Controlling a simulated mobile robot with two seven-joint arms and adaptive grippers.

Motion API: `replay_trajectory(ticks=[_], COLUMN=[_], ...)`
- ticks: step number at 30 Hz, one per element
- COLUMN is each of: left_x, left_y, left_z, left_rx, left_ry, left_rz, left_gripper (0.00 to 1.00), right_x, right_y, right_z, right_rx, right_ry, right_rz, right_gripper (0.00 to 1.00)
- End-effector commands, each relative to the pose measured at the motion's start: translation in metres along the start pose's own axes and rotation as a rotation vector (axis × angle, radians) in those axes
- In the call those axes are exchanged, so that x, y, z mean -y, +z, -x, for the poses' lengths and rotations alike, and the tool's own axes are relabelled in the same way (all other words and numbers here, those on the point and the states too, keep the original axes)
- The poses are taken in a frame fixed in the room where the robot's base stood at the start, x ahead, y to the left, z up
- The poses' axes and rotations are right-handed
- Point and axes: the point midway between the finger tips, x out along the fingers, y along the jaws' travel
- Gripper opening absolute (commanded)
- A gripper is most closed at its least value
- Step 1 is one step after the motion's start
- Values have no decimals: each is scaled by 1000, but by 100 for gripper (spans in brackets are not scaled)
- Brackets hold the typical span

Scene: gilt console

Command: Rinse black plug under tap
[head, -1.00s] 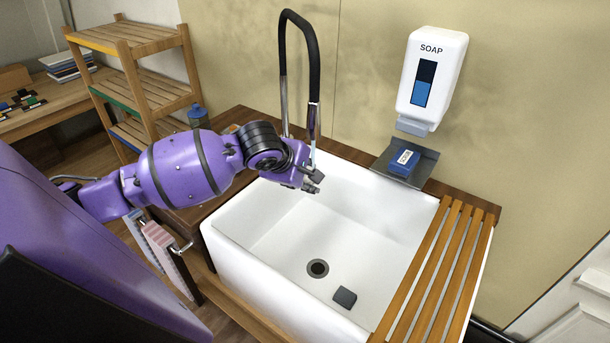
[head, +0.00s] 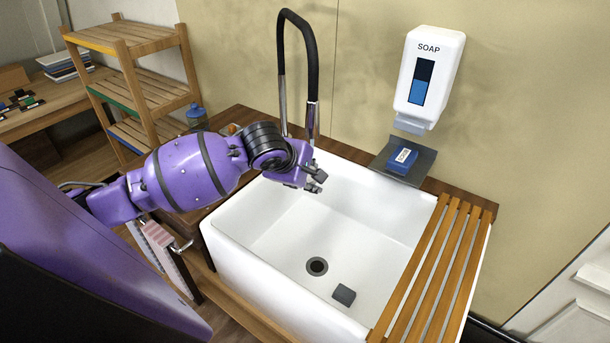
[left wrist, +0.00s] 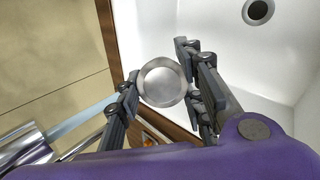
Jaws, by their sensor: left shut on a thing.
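My left gripper (head: 316,182) hangs over the back left of the white sink (head: 225,255), just below the tap (head: 312,120). In the left wrist view (left wrist: 163,90) its fingers are shut on a round plug (left wrist: 163,82), whose face that shows is grey and metallic rather than black. In the head view the plug is hard to make out at the fingertips. The tap's metal end shows in the left wrist view (left wrist: 22,145), with a pale bluish streak from it towards the fingers that looks like water. My right gripper is not in view.
The drain hole (head: 317,266) is open in the sink floor, with a dark grey block (head: 344,295) beside it. A slatted wooden rack (head: 425,270) covers the sink's right side. A soap dispenser (head: 430,80) hangs above a shelf with a blue box (head: 403,159).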

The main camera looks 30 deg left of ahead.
Motion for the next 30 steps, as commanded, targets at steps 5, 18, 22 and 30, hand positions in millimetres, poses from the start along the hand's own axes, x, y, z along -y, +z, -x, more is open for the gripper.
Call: replay_trajectory(ticks=[5,18,22,30], left_x=[0,-1,-1,-1], left_y=[-7,-7,-2,2], left_z=[1,1,0,0], left_rx=[-1,2,2,0], left_ry=[0,1,1,2], left_rz=[2,1,1,1], left_gripper=[7,7,7,7], right_x=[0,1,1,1], right_y=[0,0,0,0], right_z=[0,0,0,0], right_rx=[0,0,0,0], right_ry=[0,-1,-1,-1], right_rz=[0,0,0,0], right_gripper=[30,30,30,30])
